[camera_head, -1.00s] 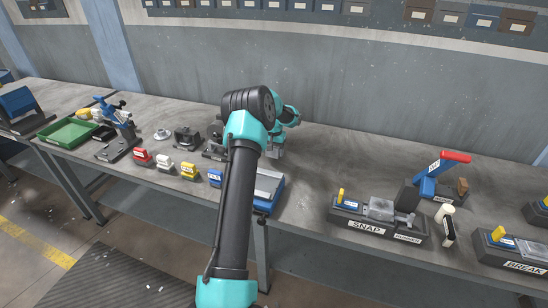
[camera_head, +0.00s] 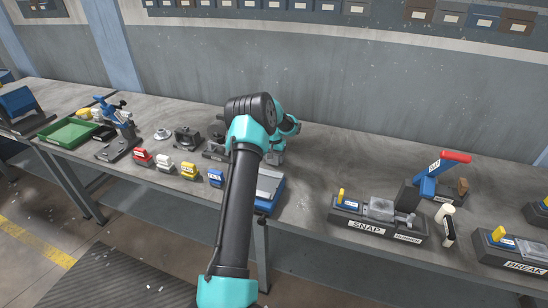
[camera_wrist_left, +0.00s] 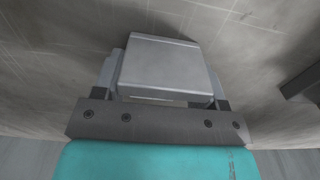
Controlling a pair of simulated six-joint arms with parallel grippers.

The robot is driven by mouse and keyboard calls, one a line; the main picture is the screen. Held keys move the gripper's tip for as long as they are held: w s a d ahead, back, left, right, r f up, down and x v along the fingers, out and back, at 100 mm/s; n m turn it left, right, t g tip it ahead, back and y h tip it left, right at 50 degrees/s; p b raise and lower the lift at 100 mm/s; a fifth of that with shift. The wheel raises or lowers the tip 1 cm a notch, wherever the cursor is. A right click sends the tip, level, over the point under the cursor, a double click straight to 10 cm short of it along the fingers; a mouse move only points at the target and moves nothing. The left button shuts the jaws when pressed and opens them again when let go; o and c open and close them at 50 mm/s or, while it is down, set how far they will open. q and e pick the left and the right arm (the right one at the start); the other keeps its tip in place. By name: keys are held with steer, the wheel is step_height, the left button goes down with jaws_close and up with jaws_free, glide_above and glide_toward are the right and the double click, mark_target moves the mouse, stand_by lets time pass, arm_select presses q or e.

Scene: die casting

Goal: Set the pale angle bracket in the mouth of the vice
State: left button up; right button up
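The pale angle bracket (camera_wrist_left: 160,65) fills the space between the fingers of my left gripper (camera_wrist_left: 162,90) in the left wrist view. The fingers lie close along both of its sides, and the gripper looks shut on it. In the head view my left gripper (camera_head: 276,156) is low over the bench behind my forearm, with a small grey piece at its tip. A dark grey device (camera_head: 213,153), partly hidden by my arm, stands left of the forearm. My right gripper is not in view.
Red, white, yellow and blue labelled blocks (camera_head: 189,171) line the front left edge. A blue-edged tray (camera_head: 269,188) lies partly behind my arm. The SNAP fixture (camera_head: 375,228) and a red-handled lever (camera_head: 454,157) stand to the right.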

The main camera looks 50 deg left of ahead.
arm_select(q)
steer(key=o, duration=0.4)
step_height(320, 180, up, 12)
steer(key=shift+r, duration=0.15)
stand_by(0.5)
stand_by(0.3)
steer(key=c, duration=0.9)
